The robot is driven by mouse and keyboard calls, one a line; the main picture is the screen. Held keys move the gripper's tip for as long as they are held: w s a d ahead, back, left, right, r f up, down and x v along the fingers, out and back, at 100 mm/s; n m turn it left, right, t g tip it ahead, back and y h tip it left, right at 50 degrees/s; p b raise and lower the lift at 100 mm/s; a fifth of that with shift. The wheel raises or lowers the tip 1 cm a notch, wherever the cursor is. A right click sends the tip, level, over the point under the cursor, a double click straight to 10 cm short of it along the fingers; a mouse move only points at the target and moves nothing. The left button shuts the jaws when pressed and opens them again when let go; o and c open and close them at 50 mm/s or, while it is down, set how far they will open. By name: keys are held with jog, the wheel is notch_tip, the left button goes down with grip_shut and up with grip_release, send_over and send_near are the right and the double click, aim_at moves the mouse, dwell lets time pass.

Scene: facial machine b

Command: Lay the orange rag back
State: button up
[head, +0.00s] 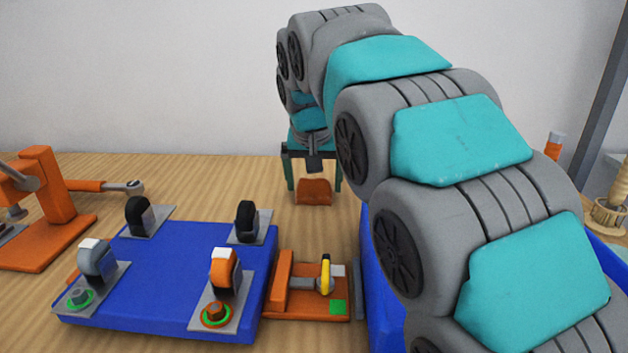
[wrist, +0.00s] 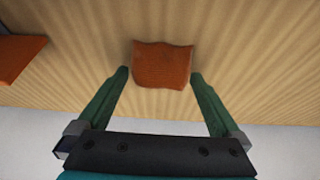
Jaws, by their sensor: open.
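The orange rag (head: 313,191) lies on the wooden table behind the blue machine plate, right of the picture's middle line of parts. In the wrist view the rag (wrist: 162,65) is a small, slightly wavy-edged orange piece just beyond and between the fingertips. My gripper (head: 313,184) points down over the rag, with its green fingers spread to either side of it. In the wrist view my gripper (wrist: 160,73) is open, with a gap between each finger and the rag. Whether the fingertips touch the table is unclear.
A blue plate (head: 165,285) with several upright clamps stands front left. An orange base (head: 305,305) with a yellow lever sits beside it. A blue bin wall (head: 380,300) is at the right, partly behind my arm. An orange device (head: 45,215) stands far left.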

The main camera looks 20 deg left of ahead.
jog(key=v, duration=0.8)
jog(key=shift+b, duration=0.35)
